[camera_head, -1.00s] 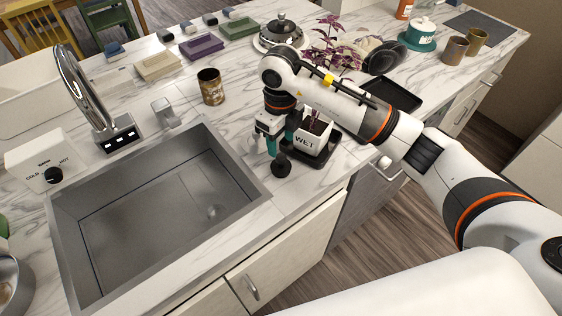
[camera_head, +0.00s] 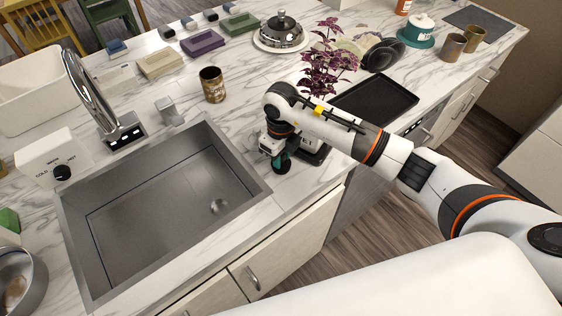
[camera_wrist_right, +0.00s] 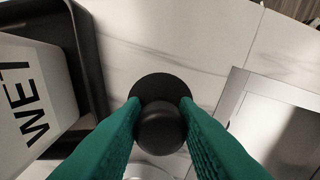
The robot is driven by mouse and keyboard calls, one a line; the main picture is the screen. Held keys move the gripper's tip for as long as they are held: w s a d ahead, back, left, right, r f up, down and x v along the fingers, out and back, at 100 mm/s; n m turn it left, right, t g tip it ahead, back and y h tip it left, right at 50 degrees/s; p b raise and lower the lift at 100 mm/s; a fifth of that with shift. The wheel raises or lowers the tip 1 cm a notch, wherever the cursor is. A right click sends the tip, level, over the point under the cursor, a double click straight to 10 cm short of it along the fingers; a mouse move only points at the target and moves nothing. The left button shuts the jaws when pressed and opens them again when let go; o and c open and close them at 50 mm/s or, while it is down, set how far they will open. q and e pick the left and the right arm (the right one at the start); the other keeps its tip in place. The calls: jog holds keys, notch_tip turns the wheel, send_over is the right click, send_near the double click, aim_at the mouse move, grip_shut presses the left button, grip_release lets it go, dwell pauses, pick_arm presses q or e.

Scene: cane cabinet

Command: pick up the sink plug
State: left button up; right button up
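The sink plug (camera_wrist_right: 162,120) is black, with a round knob on a wider disc. In the right wrist view it sits between the two teal fingers of my right gripper (camera_wrist_right: 161,106). The fingers lie close along both sides of the knob; whether they press on it cannot be told. In the head view the right gripper (camera_head: 281,163) points down at the counter beside the sink's right corner, and it mostly hides the plug there. My left gripper is not in view.
The empty grey sink (camera_head: 150,200) lies left of the gripper. A purple-leaved plant (camera_head: 325,65) rises behind my right arm. A patterned cup (camera_head: 212,85) stands behind the sink.

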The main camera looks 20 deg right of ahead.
jog(key=c, duration=0.5)
jog(key=shift+r, duration=0.15)
